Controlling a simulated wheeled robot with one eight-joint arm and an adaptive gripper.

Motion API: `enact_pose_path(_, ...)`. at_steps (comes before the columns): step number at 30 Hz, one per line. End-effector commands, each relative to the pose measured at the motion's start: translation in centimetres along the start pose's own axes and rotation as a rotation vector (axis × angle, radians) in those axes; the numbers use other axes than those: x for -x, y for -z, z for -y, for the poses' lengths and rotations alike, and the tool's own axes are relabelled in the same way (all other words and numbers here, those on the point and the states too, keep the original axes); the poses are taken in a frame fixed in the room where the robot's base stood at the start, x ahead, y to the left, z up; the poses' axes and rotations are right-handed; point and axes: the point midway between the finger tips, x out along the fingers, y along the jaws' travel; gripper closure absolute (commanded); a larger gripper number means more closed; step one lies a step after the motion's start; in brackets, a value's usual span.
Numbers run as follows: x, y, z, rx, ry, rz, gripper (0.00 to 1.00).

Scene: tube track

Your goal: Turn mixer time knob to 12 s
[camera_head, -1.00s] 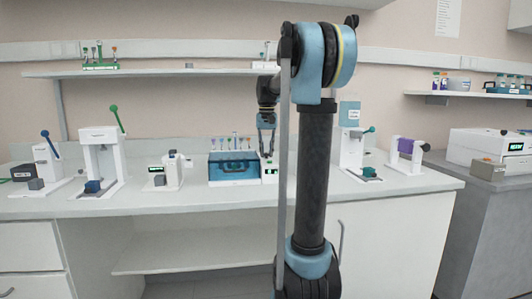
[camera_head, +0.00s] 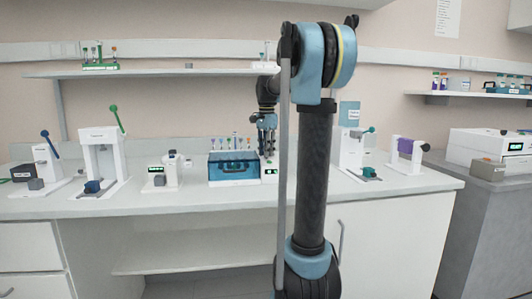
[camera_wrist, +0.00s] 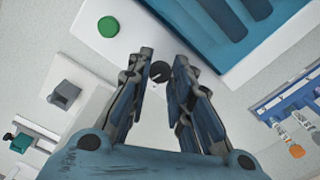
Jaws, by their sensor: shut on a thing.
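The mixer is a white unit with a translucent blue tray or lid (camera_head: 232,170) in the middle of the bench and a small lit green display (camera_head: 270,171) at its right end; the digits are too small to read. In the wrist view its black round time knob (camera_wrist: 160,69) bears a pale pointer mark; its setting cannot be read. My gripper (camera_wrist: 162,60) points down over the knob, with one finger on each side, shut on it. My gripper (camera_head: 266,154) hides the knob in the head view. A green round button (camera_wrist: 108,26) lies left of the knob.
Several tubes (camera_head: 235,142) stand behind the blue tray. A small white device (camera_head: 163,175) stands left on the bench, and a white press with a teal lever (camera_head: 355,150) stands right. A shelf (camera_head: 170,73) runs above the bench. The bench's front strip is clear.

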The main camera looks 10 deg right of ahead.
Motion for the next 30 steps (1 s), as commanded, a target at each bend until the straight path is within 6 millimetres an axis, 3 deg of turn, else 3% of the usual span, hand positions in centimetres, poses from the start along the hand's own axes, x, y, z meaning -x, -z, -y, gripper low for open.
enact_pose_path(12, 0.13, 0.06, 0.30, -0.192, 0.006, -0.001, 1.00)
enact_pose_path(29, 0.12, 0.06, 0.33, -0.220, 0.007, -0.001, 1.00)
enact_pose_path(30, 0.12, 0.06, 0.33, -0.220, 0.006, 0.000, 0.73)
